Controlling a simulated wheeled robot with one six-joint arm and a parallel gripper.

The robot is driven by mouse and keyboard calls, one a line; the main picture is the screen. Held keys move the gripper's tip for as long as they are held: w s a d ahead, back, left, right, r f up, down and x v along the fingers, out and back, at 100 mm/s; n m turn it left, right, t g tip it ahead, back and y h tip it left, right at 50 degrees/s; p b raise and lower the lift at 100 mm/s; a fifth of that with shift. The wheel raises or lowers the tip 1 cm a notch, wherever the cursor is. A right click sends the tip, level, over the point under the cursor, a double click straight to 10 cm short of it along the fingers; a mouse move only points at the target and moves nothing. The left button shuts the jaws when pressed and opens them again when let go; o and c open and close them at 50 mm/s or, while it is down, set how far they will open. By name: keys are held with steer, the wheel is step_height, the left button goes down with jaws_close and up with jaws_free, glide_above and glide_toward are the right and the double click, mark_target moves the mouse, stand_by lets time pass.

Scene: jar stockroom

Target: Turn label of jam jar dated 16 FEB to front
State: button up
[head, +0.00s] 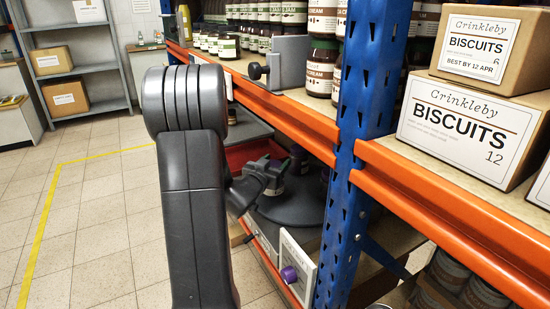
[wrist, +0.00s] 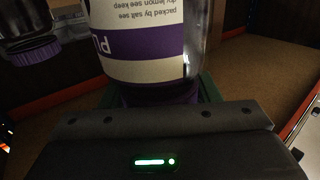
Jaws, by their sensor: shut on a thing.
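In the wrist view a glass jar (wrist: 140,42) with a white and purple label hangs upside down in the picture, its dark purple lid (wrist: 160,94) nearest my gripper. The label shows upside-down small print and part of a name in large letters; no date is readable. My gripper (wrist: 160,100) is shut on this jar at the lid end, its jaws mostly hidden behind the dark gripper body. In the head view my gripper (head: 273,178) is inside the lower shelf bay, below the orange beam; the jar there is largely hidden.
A second jar with a purple lid (wrist: 34,50) stands close by at left in the wrist view. A blue post (head: 350,150) stands to the right.

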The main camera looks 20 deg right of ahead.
step_height(320, 180, down, 2)
steer(key=shift+f+b, duration=0.1)
steer(key=shift+b, duration=0.65)
steer(key=shift+r+p, duration=0.35)
steer(key=shift+p, duration=0.15)
steer(key=shift+m+g+h+p, duration=0.8)
steer(key=shift+g+p, duration=0.2)
steer(key=m+g+p, duration=0.1)
steer(key=m+g+h+p, duration=0.1)
steer(key=g, duration=0.1)
steer(key=shift+s+d+h, duration=0.15)
steer(key=shift+s+h, duration=0.05)
steer(key=shift+h, duration=0.1)
steer(key=shift+s+f+m+g+p, duration=0.1)
steer(key=shift+f+m+g+p, duration=0.05)
steer(key=shift+m+g+p, duration=0.25)
steer(key=shift+f, duration=0.3)
steer(key=o, duration=1.7)
steer(key=shift+c, duration=0.2)
steer(key=shift+f, duration=0.1)
